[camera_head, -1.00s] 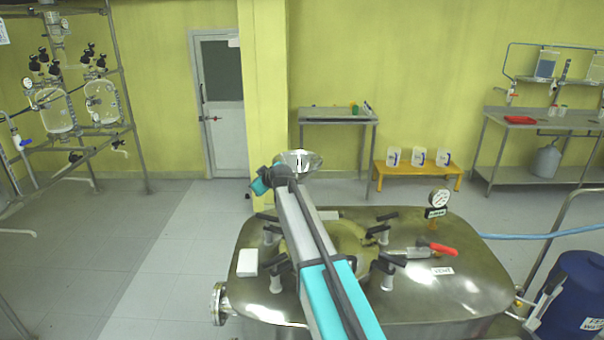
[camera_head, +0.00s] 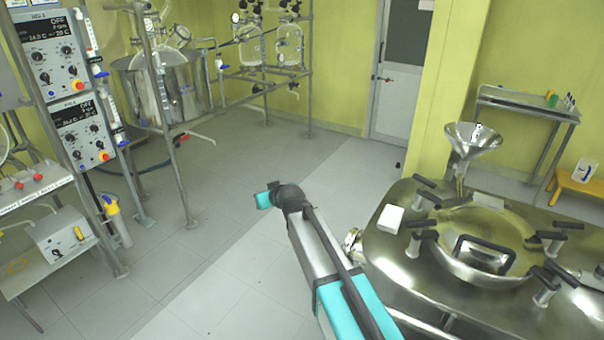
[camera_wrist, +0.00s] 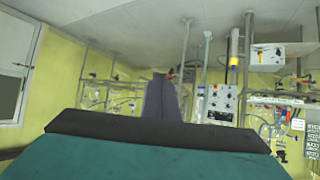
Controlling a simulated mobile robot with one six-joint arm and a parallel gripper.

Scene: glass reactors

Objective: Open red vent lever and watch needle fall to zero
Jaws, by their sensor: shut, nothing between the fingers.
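The steel vessel lid (camera_head: 450,310) with clamps and a round hatch (camera_head: 485,245) fills the right of the head view.
A steel funnel (camera_head: 473,140) and a white block (camera_head: 391,219) are at the vessel's far left side. A control rack (camera_head: 78,120) and a small bench (camera_head: 65,235) stand at left. The tiled floor (camera_head: 220,230) between is clear.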

